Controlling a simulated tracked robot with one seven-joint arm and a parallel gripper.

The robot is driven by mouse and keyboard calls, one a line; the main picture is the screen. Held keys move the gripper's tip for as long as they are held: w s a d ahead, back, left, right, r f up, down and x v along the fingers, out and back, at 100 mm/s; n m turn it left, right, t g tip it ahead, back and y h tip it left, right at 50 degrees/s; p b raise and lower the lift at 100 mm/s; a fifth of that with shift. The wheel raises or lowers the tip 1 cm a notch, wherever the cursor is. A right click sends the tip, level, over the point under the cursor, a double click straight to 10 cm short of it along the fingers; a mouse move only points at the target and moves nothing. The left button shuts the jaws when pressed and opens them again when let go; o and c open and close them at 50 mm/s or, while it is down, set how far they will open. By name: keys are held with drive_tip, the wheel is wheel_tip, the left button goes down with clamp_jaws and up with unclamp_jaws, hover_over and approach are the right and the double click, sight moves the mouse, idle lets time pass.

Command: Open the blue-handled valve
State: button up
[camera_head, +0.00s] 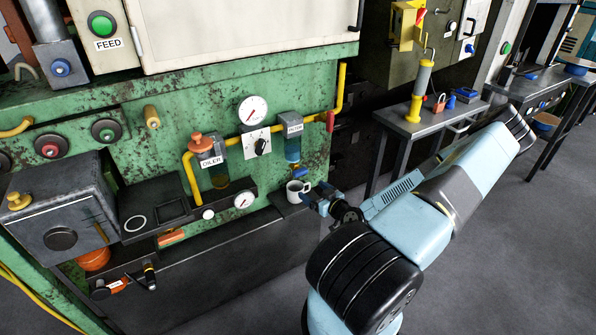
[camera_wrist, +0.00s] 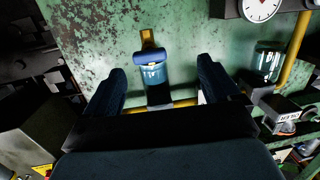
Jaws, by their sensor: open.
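The blue-handled valve (camera_head: 299,173) sits at the bottom of the clear blue filter bowl (camera_head: 292,150), under the box labelled FILTER on the green machine. In the wrist view, which looks upside down, its rounded blue handle (camera_wrist: 152,57) shows at the bowl's end, in front of the green panel. My gripper (camera_head: 318,199) is at the right of the white mug, a little below and right of the valve. In the wrist view my gripper (camera_wrist: 161,80) is open, with one dark finger on each side of the bowl and handle. No contact is visible.
The white mug (camera_head: 296,191) stands on a dark ledge close to my fingers. A yellow pipe (camera_head: 228,141), gauges, the black selector knob (camera_head: 262,146) and the oiler (camera_head: 209,157) are to the left. A grey side table (camera_head: 425,118) stands at the right.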

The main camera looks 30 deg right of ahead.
sight(298, 170)
drive_tip(key=shift+m+t+h, duration=0.8)
drive_tip(key=shift+h, duration=0.1)
drive_tip(key=w, duration=1.3)
drive_tip(key=shift+w+d+r, duration=0.15)
drive_tip(key=shift+d+r, duration=0.1)
drive_tip(key=shift+r, duration=0.1)
drive_tip(key=c, duration=1)
drive_tip(key=shift+o, duration=0.2)
drive_tip(key=shift+m, duration=1.5)
drive_tip(key=o, duration=1)
drive_tip(key=shift+c, duration=0.2)
